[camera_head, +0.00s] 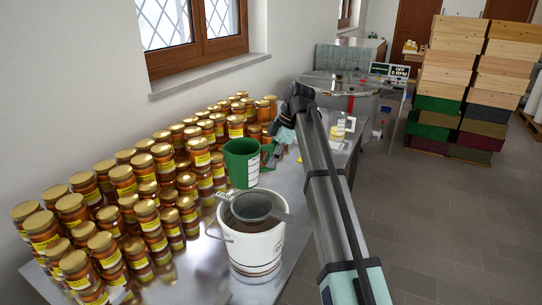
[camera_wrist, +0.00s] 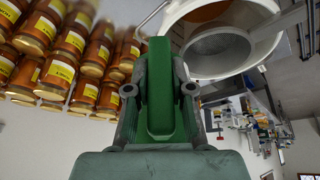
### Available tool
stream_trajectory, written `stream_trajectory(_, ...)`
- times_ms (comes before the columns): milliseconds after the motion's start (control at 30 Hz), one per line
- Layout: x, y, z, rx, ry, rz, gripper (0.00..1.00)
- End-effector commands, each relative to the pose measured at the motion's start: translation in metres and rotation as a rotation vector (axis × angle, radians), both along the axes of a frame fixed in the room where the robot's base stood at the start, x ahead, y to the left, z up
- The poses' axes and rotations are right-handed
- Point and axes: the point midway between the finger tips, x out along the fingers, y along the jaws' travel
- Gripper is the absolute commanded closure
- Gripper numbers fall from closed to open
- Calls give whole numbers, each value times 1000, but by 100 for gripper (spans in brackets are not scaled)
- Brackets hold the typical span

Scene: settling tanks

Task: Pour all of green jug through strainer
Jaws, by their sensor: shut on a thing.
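The green jug (camera_head: 240,165) is upright, just behind the white bucket (camera_head: 256,250) in the head view; I cannot tell whether its base touches the table. My gripper (camera_head: 270,149) is shut on the jug's handle, from the right side. In the wrist view the green handle (camera_wrist: 161,90) stands between the two fingers. The round mesh strainer (camera_head: 254,206) rests across the bucket's top. In the wrist view the strainer (camera_wrist: 218,50) and bucket rim (camera_wrist: 172,17) show at upper right, with amber colour inside the bucket. The jug's contents are hidden.
Many honey jars (camera_head: 125,185) with gold lids crowd the left of the metal table (camera_head: 203,270), close to the jug and bucket. A steel tank (camera_head: 335,84) stands behind. Stacked wooden and coloured boxes (camera_head: 455,90) stand on the floor at right.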

Motion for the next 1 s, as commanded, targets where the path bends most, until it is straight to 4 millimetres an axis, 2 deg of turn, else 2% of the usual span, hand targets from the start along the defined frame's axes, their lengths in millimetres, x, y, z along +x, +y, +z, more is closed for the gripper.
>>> stream_trajectory(233, 0, 0, 7, 1, -2, 0, 100)
stream_trajectory(700, 0, 0, 48, 1, -2, 0, 100)
stream_trajectory(1000, 0, 0, 50, 1, -2, 0, 100)
